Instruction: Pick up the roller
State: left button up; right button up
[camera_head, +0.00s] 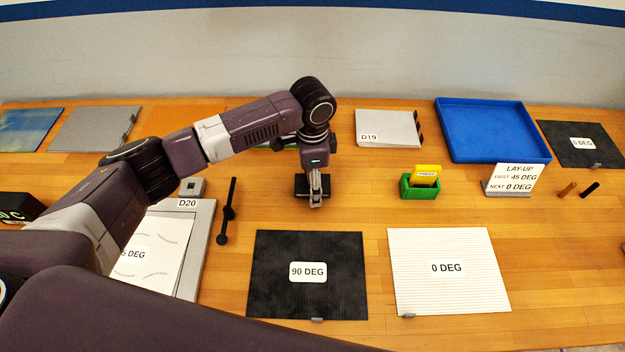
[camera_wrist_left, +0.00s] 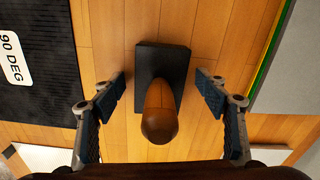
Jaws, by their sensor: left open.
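A brown wooden handle with a rounded end, which looks like the roller's (camera_wrist_left: 159,115), stands over a dark block (camera_wrist_left: 172,58) in the left wrist view. The handle's far end meets the block; no roller head can be made out. My left gripper (camera_wrist_left: 163,88) is open, with one blue-padded finger on each side of the handle and a gap on both sides. In the head view my left gripper (camera_head: 316,200) points down over the same dark block (camera_head: 300,185), and it hides the handle. My right gripper is not in view.
A black 90 DEG sheet (camera_head: 270,275) and a white 0 DEG sheet (camera_head: 450,290) lie in front. The D20 plate (camera_head: 195,260) and a black rod (camera_head: 227,212) are left. A green holder (camera_head: 418,190) and blue tray (camera_head: 490,130) are right. Bare wood lies between.

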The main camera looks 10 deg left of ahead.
pick_arm(q)
jog(key=shift+c, duration=0.2)
jog(key=c, duration=1.5)
jog(key=shift+r, duration=0.1)
notch_tip(320, 180, up, 20)
jog(key=b, duration=0.3)
